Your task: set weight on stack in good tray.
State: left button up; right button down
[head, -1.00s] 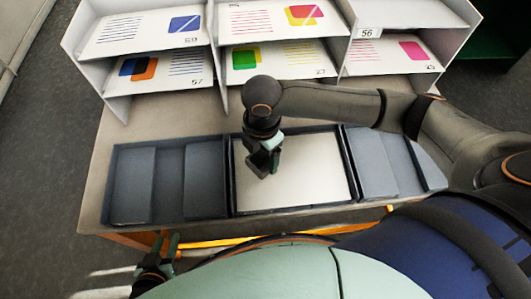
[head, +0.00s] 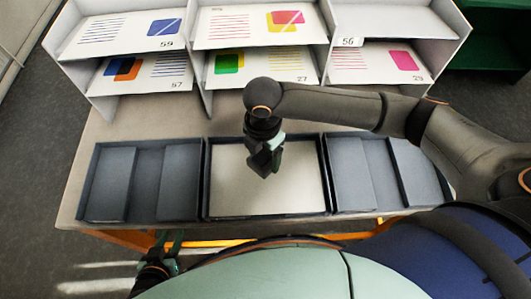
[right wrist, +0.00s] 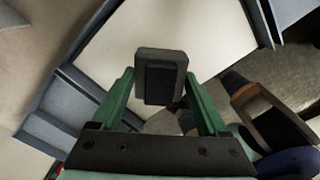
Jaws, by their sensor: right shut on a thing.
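The weight is a small dark block (right wrist: 160,75), held between the green fingers of my right gripper (head: 264,168) in the head view. The right wrist view also shows my right gripper (right wrist: 160,95) shut on it. Below it is the middle tray (head: 207,180), dark-rimmed, with a white paper stack (head: 240,195) that nearly fills it. The weight is over the stack's middle, seemingly above it; the exact gap is unclear. The stack also shows in the right wrist view (right wrist: 110,50). My left gripper (head: 168,242) is low by the table's front edge, its fingers apart and empty.
A left tray (head: 147,180) and a right tray (head: 365,175), both blue-grey without white paper, flank the middle one. A white shelf unit (head: 205,75) with printed sheets and number labels stands behind. A bare table strip (head: 170,125) lies between.

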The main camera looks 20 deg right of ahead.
aim_at(266, 168)
pick_arm(q)
jog(key=shift+d, duration=0.35)
pick_arm(e)
jog(key=shift+d, duration=0.2)
